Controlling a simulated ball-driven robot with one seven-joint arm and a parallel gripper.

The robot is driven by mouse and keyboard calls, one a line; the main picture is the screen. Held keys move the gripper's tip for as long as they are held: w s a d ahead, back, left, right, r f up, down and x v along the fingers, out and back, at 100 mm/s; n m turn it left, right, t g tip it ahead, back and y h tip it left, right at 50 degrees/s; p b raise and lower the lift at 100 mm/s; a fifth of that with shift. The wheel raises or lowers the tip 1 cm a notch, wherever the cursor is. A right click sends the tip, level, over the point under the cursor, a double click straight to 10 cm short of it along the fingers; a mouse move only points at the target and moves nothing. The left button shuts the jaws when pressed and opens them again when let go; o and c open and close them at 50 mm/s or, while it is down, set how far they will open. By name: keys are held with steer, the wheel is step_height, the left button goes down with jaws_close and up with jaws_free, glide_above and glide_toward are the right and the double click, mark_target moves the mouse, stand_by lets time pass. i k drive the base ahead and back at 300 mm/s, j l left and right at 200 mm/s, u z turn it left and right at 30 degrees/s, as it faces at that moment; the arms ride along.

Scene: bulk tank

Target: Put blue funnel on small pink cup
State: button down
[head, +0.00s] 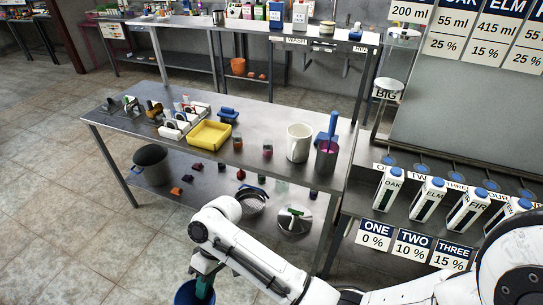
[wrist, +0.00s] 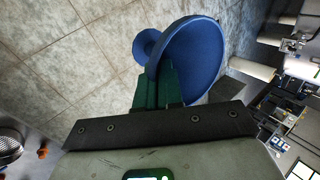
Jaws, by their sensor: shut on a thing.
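The blue funnel (head: 187,292) is at the bottom edge of the head view, held low over the floor in front of the table and partly cut off. In the wrist view the funnel (wrist: 198,58) shows its wide round cone and a narrower flared end at the left. My gripper (head: 203,283), with green fingers (wrist: 158,82), is shut on the funnel near its rim. A small cup with a reddish-pink look (head: 267,151) stands on the steel table near its front edge. A similar small, darker cup (head: 237,144) is left of it. I cannot tell their colours surely.
Cartons (head: 389,188) stand at the right. The floor at the left is clear.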

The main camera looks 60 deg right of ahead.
mark_target(266, 141)
steer(key=j+z, duration=0.1)
steer(key=z, duration=0.3)
steer(key=k+j+z, duration=0.1)
steer(key=z, duration=0.25)
steer(key=k+z, duration=0.15)
steer(key=z, duration=0.25)
